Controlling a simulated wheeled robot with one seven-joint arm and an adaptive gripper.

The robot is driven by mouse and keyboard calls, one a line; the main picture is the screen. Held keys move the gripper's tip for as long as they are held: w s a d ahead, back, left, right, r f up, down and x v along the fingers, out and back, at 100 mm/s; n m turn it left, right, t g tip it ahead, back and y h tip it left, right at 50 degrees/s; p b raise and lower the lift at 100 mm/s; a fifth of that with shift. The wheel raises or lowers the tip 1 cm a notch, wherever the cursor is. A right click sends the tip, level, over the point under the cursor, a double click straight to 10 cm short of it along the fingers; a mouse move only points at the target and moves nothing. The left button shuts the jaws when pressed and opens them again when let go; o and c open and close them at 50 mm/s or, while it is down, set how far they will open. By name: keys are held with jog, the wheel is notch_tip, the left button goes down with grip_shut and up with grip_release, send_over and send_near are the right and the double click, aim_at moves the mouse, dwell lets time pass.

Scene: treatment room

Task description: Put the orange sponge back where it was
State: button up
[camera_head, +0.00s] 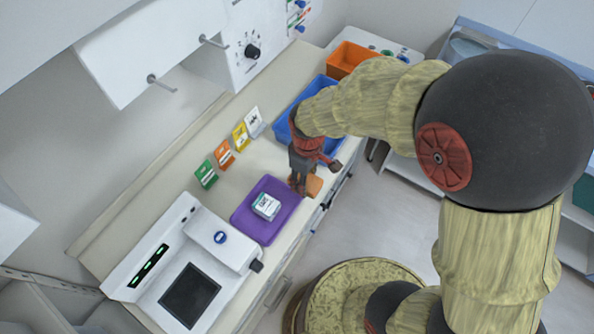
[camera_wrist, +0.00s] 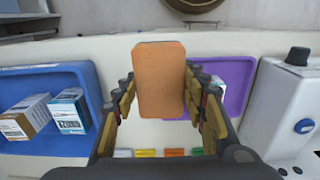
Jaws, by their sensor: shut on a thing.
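The orange sponge (camera_wrist: 160,82) is a rectangular block held between the two fingers of my gripper (camera_wrist: 165,100) in the wrist view. In the head view the sponge (camera_head: 314,186) shows partly behind my gripper (camera_head: 301,182), near the counter's front edge. My gripper points down there, between the blue tray (camera_head: 281,126) and the purple tray (camera_head: 239,224). I cannot tell whether the sponge touches the counter (camera_wrist: 215,46).
The purple tray holds a small white box (camera_head: 266,206). The blue tray holds boxes, seen in the wrist view (camera_wrist: 68,112). Several coloured cards (camera_head: 225,155) stand along the back. A white device (camera_head: 190,265) stands left; an orange bin (camera_head: 350,58) stands beyond the blue tray.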

jog(key=w, duration=0.1)
jog(key=w+f, duration=0.2)
jog(key=shift+w+a, duration=0.3)
jog(key=shift+w, duration=0.05)
jog(key=w+f, duration=0.3)
jog(key=w+f+b, duration=0.1)
jog(key=f, duration=0.1)
jog(key=shift+w+a, duration=0.25)
jog(key=shift+a, duration=0.15)
jog(key=shift+w+f, duration=0.3)
jog(key=shift+f, duration=0.15)
jog(key=shift+f+b, duration=0.3)
jog(key=shift+f, duration=1.1)
jog(key=shift+f, duration=0.2)
jog(key=o, duration=1.1)
jog(key=shift+r, duration=0.1)
